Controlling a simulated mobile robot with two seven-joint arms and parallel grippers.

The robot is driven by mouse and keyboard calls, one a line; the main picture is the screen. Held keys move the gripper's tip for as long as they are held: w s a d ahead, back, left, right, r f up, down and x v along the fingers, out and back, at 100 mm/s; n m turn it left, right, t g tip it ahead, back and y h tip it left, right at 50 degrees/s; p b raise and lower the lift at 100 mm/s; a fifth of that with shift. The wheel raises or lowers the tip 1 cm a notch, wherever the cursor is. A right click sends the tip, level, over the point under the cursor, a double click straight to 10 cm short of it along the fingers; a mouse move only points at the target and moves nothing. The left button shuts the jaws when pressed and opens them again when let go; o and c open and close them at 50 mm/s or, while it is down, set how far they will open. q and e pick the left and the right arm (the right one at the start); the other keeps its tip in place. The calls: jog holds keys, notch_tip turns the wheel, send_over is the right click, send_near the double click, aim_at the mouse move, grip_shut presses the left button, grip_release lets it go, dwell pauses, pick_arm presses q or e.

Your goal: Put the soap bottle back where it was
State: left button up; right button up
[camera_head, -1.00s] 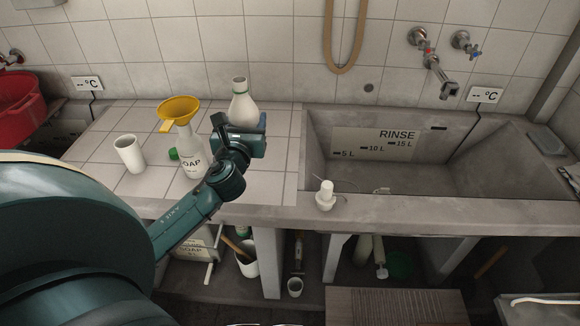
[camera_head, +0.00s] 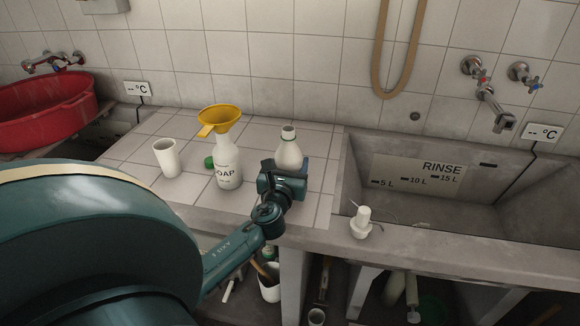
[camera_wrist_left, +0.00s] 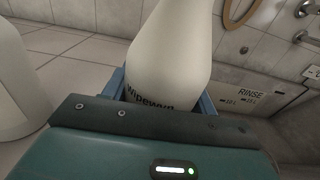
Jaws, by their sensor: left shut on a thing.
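A white pump head (camera_head: 361,222) stands on the sink's front rim. My right gripper is not in view.
A white cup (camera_head: 167,158) and a green cap (camera_head: 209,162) are on the tiled counter (camera_head: 318,180). The concrete rinse basin (camera_head: 415,229) is to the right. A red tub (camera_head: 45,118) is at far left. Bare tiles lie behind the bottles.

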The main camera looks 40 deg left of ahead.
pick_arm(q)
jog(key=shift+f, duration=0.1)
jog(key=o, duration=1.2)
jog(key=shift+o, duration=0.2)
jog(key=shift+r, duration=0.25)
jog(key=v, duration=1.2)
